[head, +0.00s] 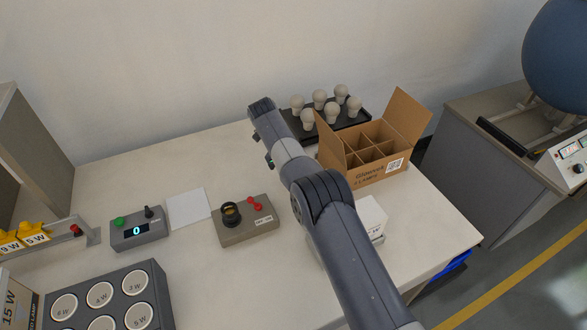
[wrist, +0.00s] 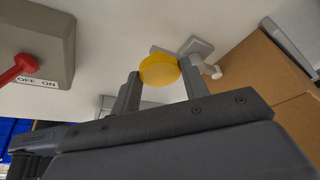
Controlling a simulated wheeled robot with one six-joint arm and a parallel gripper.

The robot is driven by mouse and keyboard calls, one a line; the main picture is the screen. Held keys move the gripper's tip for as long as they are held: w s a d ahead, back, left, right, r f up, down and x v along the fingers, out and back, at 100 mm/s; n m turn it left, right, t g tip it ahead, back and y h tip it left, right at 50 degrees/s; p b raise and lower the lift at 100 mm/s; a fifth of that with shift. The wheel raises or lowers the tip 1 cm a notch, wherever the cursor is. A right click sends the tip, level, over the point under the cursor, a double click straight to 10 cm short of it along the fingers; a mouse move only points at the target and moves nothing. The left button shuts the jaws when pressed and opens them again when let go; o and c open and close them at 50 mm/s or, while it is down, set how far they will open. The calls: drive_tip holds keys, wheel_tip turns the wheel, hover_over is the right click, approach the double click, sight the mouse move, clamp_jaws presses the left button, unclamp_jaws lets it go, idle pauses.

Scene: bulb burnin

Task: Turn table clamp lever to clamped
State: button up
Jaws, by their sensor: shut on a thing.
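In the wrist view my gripper (wrist: 160,80) is shut on a round yellow knob (wrist: 160,70), with one dark finger on each side of it. I take the knob to be the end of the table clamp lever. A grey clamp body (wrist: 195,50) with a pale stub shows just behind the knob, against the white table top. The lever's shaft is hidden, so I cannot tell its angle. In the head view my arm covers the clamp, the knob and my fingertips.
A grey switch box with a red lever (head: 248,220) stands left of my arm. An open cardboard carton (head: 385,170) is on the right, close to the clamp in the wrist view (wrist: 250,70). A bulb tray (head: 345,127) is behind. A white box (head: 371,215) sits beside my arm.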

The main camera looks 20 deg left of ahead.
idle(0.5)
drive_tip(key=o, duration=1.4)
drive_tip(key=shift+r, duration=0.5)
wheel_tip(320, 180, up, 9)
drive_tip(key=p, duration=0.7)
drive_tip(key=shift+f, duration=0.15)
wheel_tip(320, 180, down, 8)
drive_tip(key=b, duration=0.7)
drive_tip(key=shift+r+b, duration=0.2)
drive_tip(key=shift+b, duration=0.15)
drive_tip(key=shift+f+p, duration=0.4)
drive_tip(key=shift+f, duration=0.65)
